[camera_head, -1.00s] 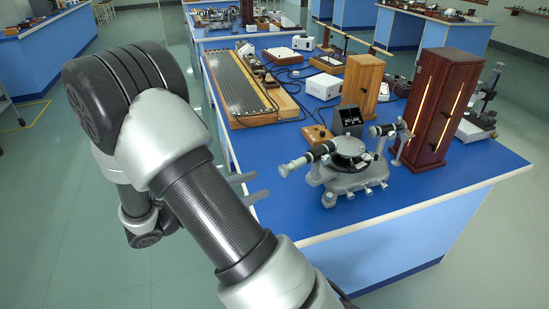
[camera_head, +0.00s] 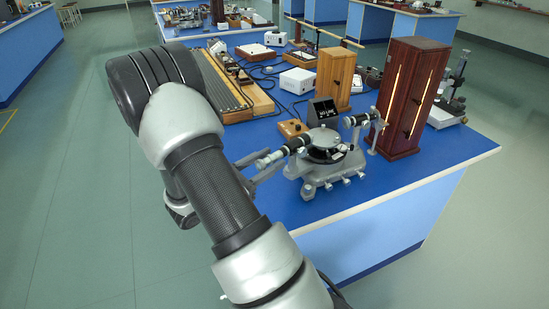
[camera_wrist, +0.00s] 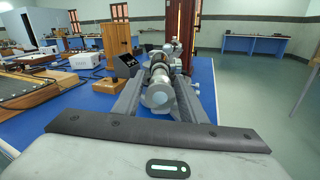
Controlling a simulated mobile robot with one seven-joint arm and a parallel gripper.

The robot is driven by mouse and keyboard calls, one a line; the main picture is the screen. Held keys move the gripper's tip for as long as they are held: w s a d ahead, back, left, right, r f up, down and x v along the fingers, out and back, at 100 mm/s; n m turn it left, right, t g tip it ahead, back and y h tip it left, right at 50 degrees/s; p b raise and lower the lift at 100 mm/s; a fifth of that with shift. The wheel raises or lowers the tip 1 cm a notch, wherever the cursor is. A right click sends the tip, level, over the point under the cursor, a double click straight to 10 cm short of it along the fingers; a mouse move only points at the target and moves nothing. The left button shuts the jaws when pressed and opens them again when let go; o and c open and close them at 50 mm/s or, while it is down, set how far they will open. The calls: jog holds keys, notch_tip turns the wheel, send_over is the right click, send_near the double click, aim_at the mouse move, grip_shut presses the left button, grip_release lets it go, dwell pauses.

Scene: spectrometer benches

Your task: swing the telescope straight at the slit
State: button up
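The telescope and collimator look roughly in line, but I cannot tell whether exactly. My gripper (camera_head: 268,161) is at the telescope's near end. In the wrist view the telescope's end (camera_wrist: 158,96) lies between my two open fingers; contact is unclear.
A light wooden box (camera_head: 336,75), a small black display box (camera_head: 322,111) and a small wooden block (camera_head: 292,128) stand behind the spectrometer. A long ribbed track (camera_head: 215,85) lies farther left. Bare blue benchtop (camera_head: 380,185) shows at the front edge.

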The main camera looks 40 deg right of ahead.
jog(key=shift+w+d, duration=0.1)
jog(key=shift+d, duration=1.15)
